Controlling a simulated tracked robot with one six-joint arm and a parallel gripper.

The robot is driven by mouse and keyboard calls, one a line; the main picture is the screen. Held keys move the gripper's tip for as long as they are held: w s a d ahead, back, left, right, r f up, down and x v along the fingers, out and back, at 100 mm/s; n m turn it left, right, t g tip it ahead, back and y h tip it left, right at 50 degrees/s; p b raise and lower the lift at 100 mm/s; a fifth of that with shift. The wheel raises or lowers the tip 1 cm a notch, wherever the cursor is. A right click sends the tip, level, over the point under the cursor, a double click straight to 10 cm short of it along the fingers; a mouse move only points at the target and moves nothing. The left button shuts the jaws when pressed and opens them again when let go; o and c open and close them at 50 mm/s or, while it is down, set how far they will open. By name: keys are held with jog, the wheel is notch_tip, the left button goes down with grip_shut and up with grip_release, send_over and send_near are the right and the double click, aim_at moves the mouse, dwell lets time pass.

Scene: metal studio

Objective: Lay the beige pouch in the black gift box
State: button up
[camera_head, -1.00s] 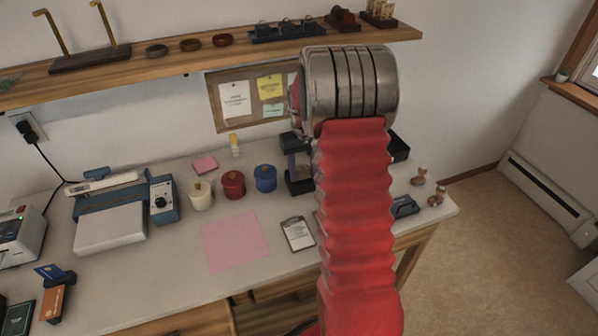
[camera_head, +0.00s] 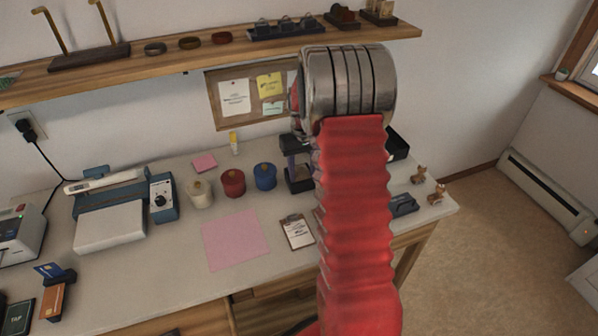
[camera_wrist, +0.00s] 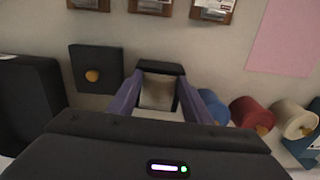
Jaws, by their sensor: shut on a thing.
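My gripper (camera_wrist: 157,84) has purple fingers that reach down toward the table and close in on dark tips. A brownish beige patch, which looks like the beige pouch (camera_wrist: 157,93), shows between the fingers; its outline is partly hidden. In the head view my gripper (camera_head: 297,168) hangs left of my red arm, which hides much of it. The black gift box appears to be the black box (camera_wrist: 24,98) at the left of the wrist view; its edge shows right of my arm in the head view (camera_head: 398,146). My gripper is apart from it.
A dark square with an orange knob (camera_wrist: 95,68) lies between gripper and box. A clipboard (camera_head: 297,232) and pink sheet (camera_head: 235,239) lie in front. A shelf (camera_head: 220,53) runs above.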

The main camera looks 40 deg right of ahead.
dwell(0.3)
jog(key=o, duration=1.1)
notch_tip(320, 180, up, 14)
jog(key=shift+f, duration=0.2)
dwell(1.0)
